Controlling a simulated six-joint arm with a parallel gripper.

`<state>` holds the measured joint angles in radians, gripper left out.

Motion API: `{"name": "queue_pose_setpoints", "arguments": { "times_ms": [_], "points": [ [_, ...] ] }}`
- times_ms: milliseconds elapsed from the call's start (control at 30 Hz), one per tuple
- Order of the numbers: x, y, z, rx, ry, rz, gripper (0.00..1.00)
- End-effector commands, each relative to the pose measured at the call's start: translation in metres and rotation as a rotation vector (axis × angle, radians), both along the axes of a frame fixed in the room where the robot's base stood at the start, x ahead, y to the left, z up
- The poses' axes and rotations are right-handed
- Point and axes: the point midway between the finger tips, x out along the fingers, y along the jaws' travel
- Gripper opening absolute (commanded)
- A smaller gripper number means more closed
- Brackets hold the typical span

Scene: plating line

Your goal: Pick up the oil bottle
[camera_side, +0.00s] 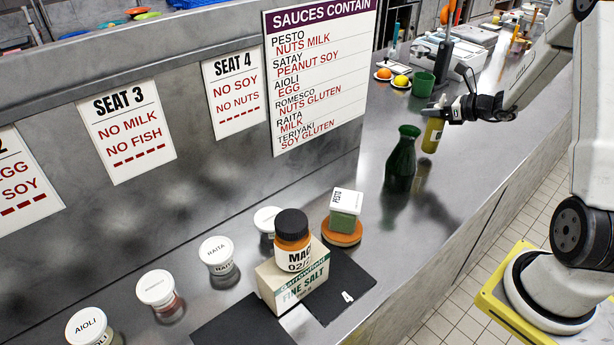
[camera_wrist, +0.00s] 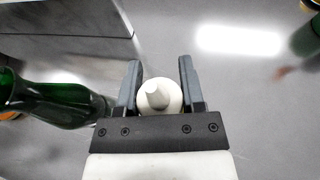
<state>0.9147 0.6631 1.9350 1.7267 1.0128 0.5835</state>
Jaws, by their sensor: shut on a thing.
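The oil bottle (camera_side: 432,136) is a yellow bottle with a pale top, held upright in the side view. My gripper (camera_side: 442,110) is shut around its upper part. The bottle's base appears to be a little above the steel counter, with its reflection below. In the wrist view, the white spouted cap (camera_wrist: 160,97) sits between the two fingers of my gripper (camera_wrist: 160,80). The bottle's body is hidden beneath the cap there.
A dark green bottle (camera_side: 402,163) stands close to the left of the oil bottle; it also shows in the wrist view (camera_wrist: 50,102). A green cup (camera_side: 423,84) and small fruit plates stand behind. A salt box (camera_side: 290,284) and sauce tubs stand in front.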

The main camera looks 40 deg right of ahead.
Motion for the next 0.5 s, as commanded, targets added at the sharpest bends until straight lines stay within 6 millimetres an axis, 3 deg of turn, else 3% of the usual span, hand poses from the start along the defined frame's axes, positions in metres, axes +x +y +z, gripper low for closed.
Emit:
{"name": "queue_pose_setpoints", "arguments": {
  "times_ms": [500],
  "points": [
    [-0.041,0.023,0.063,-0.004,-0.005,-0.001,0.00]
  ]
}}
